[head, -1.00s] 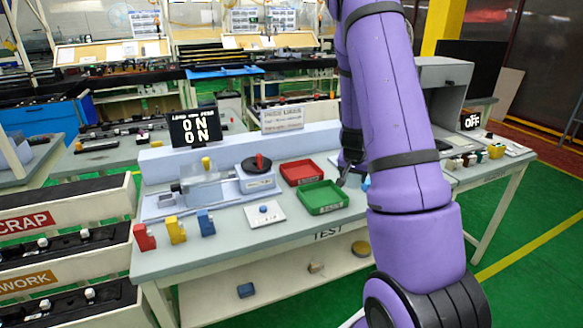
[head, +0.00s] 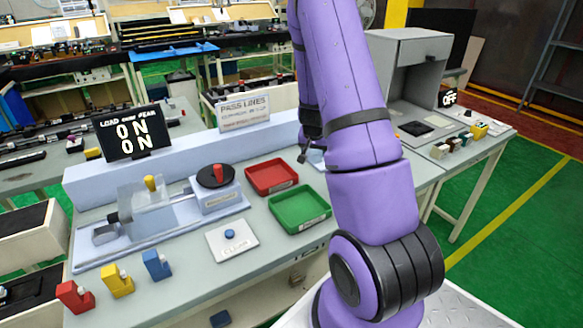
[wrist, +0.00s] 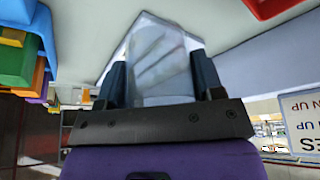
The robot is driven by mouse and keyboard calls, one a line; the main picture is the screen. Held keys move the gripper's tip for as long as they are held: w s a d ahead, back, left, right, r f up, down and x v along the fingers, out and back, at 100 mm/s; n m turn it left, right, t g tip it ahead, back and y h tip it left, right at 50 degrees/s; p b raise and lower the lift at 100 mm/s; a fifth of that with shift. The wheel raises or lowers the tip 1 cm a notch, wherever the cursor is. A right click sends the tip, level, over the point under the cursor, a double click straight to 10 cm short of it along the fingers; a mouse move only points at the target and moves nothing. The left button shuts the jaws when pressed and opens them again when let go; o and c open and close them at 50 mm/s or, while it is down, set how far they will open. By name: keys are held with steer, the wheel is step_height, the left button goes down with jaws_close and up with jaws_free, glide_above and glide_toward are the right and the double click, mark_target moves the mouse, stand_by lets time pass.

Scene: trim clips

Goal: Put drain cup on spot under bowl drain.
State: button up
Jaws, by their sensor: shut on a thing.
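My gripper (wrist: 160,85) is shut on a clear, pale cup-like thing (wrist: 158,55), seen between its two dark fingers in the wrist view. I take this to be the drain cup, though its full shape is hard to make out. In the head view my gripper hangs over the back of the bench, right of the red tray, largely hidden by my purple arm. A bit of pale blue (head: 316,158) shows beside the arm there. I cannot make out the bowl, its drain or the spot under it.
The bench holds a red tray (head: 271,164), a green tray (head: 300,226), a white plate with a blue button (head: 230,234), and a fixture with a dark disc and red knob (head: 215,176). Red, yellow and blue blocks (head: 117,281) stand at the front left. A grey booth (head: 404,60) stands right.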

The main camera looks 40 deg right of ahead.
steer(key=shift+f, duration=3.75)
steer(key=shift+f, duration=0.1)
steer(key=o, duration=0.9)
